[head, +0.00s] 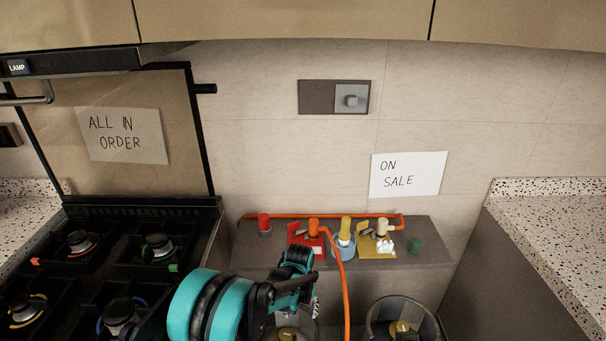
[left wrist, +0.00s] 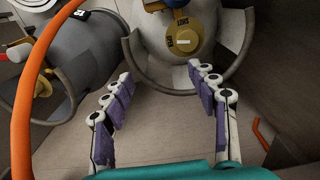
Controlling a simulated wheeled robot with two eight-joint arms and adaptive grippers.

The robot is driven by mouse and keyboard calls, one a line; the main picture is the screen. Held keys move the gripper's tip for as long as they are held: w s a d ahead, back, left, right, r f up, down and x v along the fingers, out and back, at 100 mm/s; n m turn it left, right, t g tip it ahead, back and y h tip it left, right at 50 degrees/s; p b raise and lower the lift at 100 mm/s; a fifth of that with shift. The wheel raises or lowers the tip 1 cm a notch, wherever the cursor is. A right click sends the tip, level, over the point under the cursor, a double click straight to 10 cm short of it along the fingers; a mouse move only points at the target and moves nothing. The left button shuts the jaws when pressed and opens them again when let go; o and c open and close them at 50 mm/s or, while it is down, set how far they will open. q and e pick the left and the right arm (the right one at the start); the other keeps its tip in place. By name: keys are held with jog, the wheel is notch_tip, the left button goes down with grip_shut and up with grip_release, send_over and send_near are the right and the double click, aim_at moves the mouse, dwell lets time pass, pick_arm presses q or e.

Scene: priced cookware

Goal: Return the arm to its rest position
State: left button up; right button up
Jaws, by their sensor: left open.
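My left arm comes in from the lower left of the head view, with a teal and black wrist. My left gripper is mostly hidden behind that wrist. In the left wrist view the left gripper (left wrist: 161,72) is open, its two purple-padded fingers spread apart with nothing between them. Beyond the fingertips is a grey gas cylinder with a round yellow valve knob (left wrist: 194,28) inside a metal collar. I cannot tell that the fingers touch it. My right gripper is not in view.
A grey ledge (head: 437,236) carries several coloured valves and fittings. An orange hose (head: 343,290) hangs down close to my left gripper. A second cylinder with a collar (head: 373,322) stands to the right. A black stove (head: 110,250) lies left, a speckled counter (head: 560,230) right.

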pick_arm(q)
jog(key=s+a+r+t, duration=0.2)
jog(key=s+a+r, duration=0.25)
jog(key=r, duration=0.35)
jog(key=s+a+r+t, duration=0.1)
jog(key=s+a+r, duration=0.3)
jog(key=r, duration=0.5)
jog(key=s+a+r+t, duration=0.2)
jog(key=s+a, duration=0.2)
jog(key=s, duration=0.3)
jog(key=s+a+r+t, duration=0.1)
jog(key=s+a+t, duration=0.1)
jog(key=s+a, duration=0.2)
jog(key=s, duration=0.3)
jog(key=shift+a+r, duration=0.35)
